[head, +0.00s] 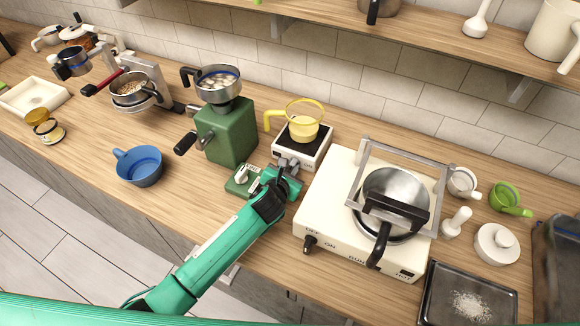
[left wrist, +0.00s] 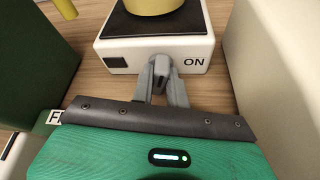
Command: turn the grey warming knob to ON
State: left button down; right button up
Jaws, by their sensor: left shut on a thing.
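The white warmer (head: 309,153) stands at the middle of the counter with a yellow-handled jug (head: 303,131) on its dark plate. In the left wrist view the warmer's front (left wrist: 140,62) has a dark square at the left and the word ON at the right. The grey warming knob (left wrist: 161,65) sits between them, partly covered by the fingers; I cannot tell clearly where it points. My left gripper (head: 287,164) is at the warmer's front, its fingers (left wrist: 160,78) shut on the knob. My right gripper is not in view.
A green grinder (head: 228,132) stands left of the warmer, with a small green box (head: 243,181) in front. A cream stove (head: 328,205) with a pan (head: 391,190) is close on the right. A blue cup (head: 140,167) sits at the left. Counter is bare between cup and grinder.

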pick_arm(q)
jog(key=shift+d+m+t+y+p, duration=0.15)
jog(key=shift+m+t+y+p, duration=0.2)
jog(key=shift+m, duration=0.35)
jog(key=shift+y, duration=0.25)
jog(key=c, duration=1.4)
grip_release()
notch_tip(320, 180, up, 20)
jog(key=shift+b, duration=0.3)
